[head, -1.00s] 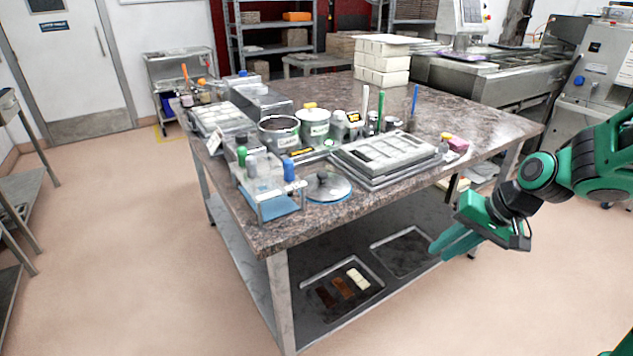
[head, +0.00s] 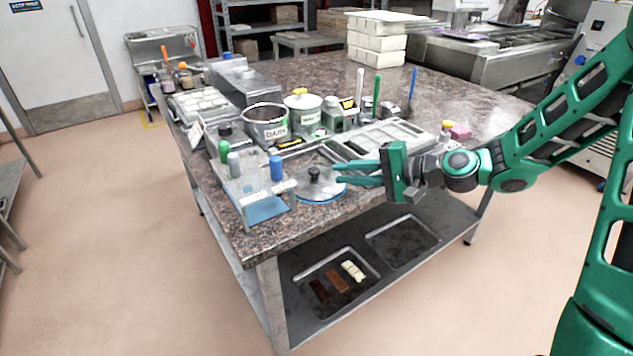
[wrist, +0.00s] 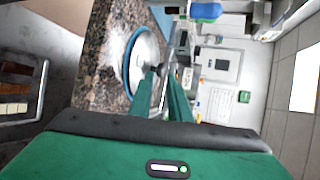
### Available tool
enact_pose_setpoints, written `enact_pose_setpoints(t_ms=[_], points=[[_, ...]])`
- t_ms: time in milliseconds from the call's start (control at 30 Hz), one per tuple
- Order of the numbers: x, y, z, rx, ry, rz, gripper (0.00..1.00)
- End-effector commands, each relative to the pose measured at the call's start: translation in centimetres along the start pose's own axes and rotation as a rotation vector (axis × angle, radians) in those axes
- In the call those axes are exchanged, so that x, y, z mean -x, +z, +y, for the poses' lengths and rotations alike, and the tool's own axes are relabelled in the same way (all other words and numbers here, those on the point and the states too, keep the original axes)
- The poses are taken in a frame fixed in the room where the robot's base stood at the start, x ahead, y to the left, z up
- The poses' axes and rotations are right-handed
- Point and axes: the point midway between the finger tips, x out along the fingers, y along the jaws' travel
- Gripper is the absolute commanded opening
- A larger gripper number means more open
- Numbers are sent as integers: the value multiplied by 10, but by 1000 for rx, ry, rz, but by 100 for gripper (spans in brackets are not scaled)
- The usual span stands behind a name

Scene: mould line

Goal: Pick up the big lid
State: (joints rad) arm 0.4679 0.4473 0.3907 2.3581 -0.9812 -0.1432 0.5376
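The big lid (head: 320,186) is a round clear lid with a blue rim and a dark knob. It lies on the marble-topped table (head: 290,228) near its front edge. In the wrist view the lid (wrist: 146,52) appears on edge ahead of the fingers. My gripper (head: 340,174) reaches in from the right, fingers level and apart, with the tips at the lid's knob. In the wrist view the fingers of my gripper (wrist: 160,85) overlap the lid, and the knob is mostly hidden between or behind them. I cannot tell whether they touch the knob.
A clear stand with bottles (head: 262,207) is close on the lid's left. A mould tray (head: 385,138) lies behind the fingers. A dark pot (head: 265,128) and a white pot (head: 303,112) stand farther back. The lower shelf holds trays (head: 402,240).

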Motion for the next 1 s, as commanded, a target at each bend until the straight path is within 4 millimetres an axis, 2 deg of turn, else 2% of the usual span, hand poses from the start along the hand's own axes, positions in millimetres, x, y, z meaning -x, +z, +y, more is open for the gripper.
enact_pose_setpoints(t_ms=[267,567,800,833,900,1000], points=[[-18,2,-1,3,1,-6,17],[-57,0,-1,4,1,-7,17],[-60,-1,-1,3,1,-4,17],[-60,-2,-1,3,1,-4,14],[-60,-2,-1,4,2,-4,0],[-60,-2,-1,3,1,-4,0]])
